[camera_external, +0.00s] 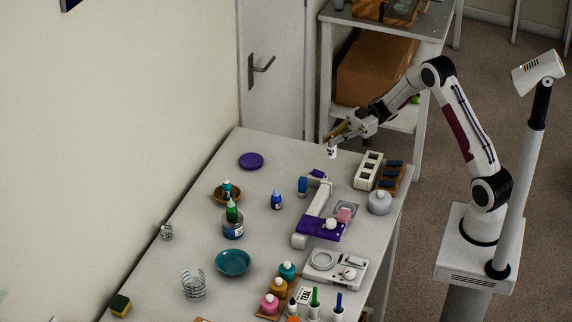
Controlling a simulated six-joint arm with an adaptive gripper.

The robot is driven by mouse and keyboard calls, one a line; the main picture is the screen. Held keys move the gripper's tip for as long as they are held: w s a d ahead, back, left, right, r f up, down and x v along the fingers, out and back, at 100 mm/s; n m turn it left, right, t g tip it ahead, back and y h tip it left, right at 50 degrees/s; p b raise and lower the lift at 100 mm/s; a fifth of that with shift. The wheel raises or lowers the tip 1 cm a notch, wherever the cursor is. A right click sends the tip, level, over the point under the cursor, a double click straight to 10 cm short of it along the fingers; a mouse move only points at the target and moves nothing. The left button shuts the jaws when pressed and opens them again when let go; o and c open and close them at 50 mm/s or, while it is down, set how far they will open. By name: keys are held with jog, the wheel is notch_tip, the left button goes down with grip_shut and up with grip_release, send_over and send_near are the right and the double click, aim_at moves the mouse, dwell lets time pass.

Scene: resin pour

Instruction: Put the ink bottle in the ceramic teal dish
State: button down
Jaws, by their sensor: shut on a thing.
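My gripper (335,136) is above the far right part of the table, shut on a small white item (332,152) with a dark mark, which hangs below the fingers. It is too small to tell for certain whether this is the ink bottle. The teal dish (233,262) is a round, shallow dish near the table's middle left, and it looks empty. My gripper is well up and to the right of it. A small blue bottle with a pale label (277,201) stands upright on the table between them.
A brown bowl (219,197) holds a small bottle. A blue jar with a green top (233,225) stands behind the dish; a wire holder (193,285) is in front left. A purple-and-white stand (318,215) rises mid-table. A purple dish (251,161) lies at the far left.

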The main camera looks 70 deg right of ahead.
jog(key=w+a+r+n+g+y, duration=0.1)
jog(key=w+a+g, duration=0.1)
jog(key=a, duration=1.3)
jog(key=w+a+r+n+g, duration=0.1)
jog(key=w+a, duration=0.2)
jog(key=a, duration=1.1)
jog(key=w+a+r+n+g+y, duration=0.1)
jog(key=w+a+r+g, duration=0.1)
jog(key=a, duration=1.3)
jog(key=w+a+r+m+t+h, duration=0.1)
jog(key=w+a+m+t, duration=0.1)
jog(key=w, duration=0.5)
jog(key=m+t, duration=0.1)
jog(key=t, duration=0.1)
jog(key=shift+t+h, duration=0.4)
jog(key=shift+f, duration=0.15)
notch_tip(320, 180, down, 6)
jog(key=shift+d+f, duration=0.1)
jog(key=shift+f, duration=1.75)
